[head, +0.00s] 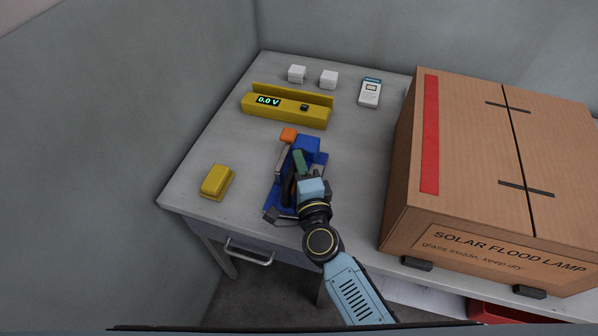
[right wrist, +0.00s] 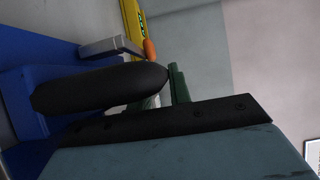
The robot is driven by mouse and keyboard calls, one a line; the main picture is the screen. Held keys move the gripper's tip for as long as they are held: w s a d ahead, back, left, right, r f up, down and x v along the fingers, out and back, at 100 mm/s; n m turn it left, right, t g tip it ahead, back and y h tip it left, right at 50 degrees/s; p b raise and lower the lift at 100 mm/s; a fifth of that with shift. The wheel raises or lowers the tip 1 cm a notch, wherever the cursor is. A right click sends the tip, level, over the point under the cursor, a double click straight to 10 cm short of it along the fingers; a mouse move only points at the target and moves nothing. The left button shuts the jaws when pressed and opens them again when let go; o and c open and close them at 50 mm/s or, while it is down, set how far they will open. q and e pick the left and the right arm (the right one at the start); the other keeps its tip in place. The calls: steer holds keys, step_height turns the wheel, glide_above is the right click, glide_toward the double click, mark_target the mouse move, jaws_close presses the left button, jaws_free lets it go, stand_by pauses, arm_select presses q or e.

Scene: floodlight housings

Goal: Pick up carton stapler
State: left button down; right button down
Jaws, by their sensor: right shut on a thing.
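The carton stapler appears to be the blue tool (head: 308,146) with a black rounded grip, at the table's front left-middle. In the right wrist view its black grip (right wrist: 98,88) lies close in front of the camera, beside blue parts. My right gripper (head: 302,178) reaches over it from the front and is shut on it. The gripper and wrist hide much of the tool, and the exact contact is hard to see. A green piece (head: 299,161) shows by the fingers. My left gripper is not in view.
An orange piece (head: 288,134) is close behind the tool. A yellow meter (head: 286,112) lies behind, a yellow block (head: 217,181) to the left. White cubes (head: 297,74) and a white handheld device (head: 370,92) are at the back. A large carton (head: 470,150) fills the right.

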steer(key=shift+r, duration=0.2)
steer(key=shift+w, duration=0.1)
